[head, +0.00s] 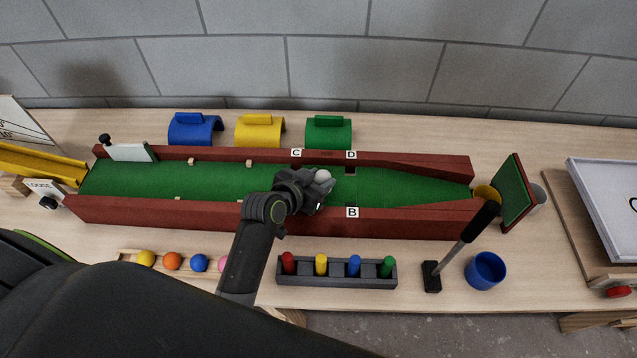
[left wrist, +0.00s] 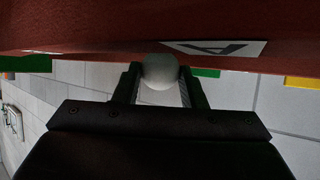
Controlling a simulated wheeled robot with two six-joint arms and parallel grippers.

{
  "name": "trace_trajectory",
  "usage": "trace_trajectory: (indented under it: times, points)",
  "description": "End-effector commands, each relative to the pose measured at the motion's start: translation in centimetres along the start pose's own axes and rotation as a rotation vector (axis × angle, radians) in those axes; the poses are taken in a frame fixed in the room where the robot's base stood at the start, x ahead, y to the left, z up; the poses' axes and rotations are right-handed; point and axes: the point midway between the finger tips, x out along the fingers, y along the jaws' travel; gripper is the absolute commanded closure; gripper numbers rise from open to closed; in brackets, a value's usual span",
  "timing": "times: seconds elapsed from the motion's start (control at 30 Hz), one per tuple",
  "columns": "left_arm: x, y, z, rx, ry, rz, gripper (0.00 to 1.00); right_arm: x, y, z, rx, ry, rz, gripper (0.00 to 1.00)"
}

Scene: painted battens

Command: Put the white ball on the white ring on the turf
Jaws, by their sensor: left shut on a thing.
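The white ball (head: 323,175) is between the fingertips of my left gripper (head: 318,181), which is shut on it over the green turf (head: 220,183). The ball also shows in the left wrist view (left wrist: 160,71), with a finger on each side. How high it is above the turf I cannot tell. I cannot make out the white ring; my left arm and gripper cover part of the turf. My right gripper is not in view.
Red rails (head: 170,209) border the turf lane. Blue (head: 194,129), yellow (head: 260,131) and green (head: 328,132) arches stand behind it. In front are a peg rack (head: 337,281), several coloured balls, a putter (head: 464,243) and a blue cup (head: 486,271).

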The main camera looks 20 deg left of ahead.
Motion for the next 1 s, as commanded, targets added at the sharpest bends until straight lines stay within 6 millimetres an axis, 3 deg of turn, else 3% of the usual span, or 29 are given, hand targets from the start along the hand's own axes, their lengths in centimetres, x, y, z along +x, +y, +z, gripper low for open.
trace_trajectory:
  times: [0.1, 0.5, 0.53, 0.67, 1.0]
  points:
    - [0.64, -0.03, 1.22, 0.000, -0.001, 0.000, 0.85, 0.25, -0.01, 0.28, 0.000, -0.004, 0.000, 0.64]
    - [0.88, -0.05, 1.62, 0.000, 0.001, -0.001, 0.85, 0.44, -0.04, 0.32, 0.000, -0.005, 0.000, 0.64]
    - [0.86, -0.05, 1.57, 0.001, 0.001, -0.001, 0.60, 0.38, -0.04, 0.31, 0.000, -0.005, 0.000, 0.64]
    - [0.83, -0.04, 1.53, 0.000, 0.001, -0.001, 0.43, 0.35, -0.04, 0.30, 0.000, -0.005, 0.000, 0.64]
    - [0.69, -0.04, 1.25, 0.000, 0.001, -0.001, 0.41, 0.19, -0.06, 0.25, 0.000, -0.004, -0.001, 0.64]
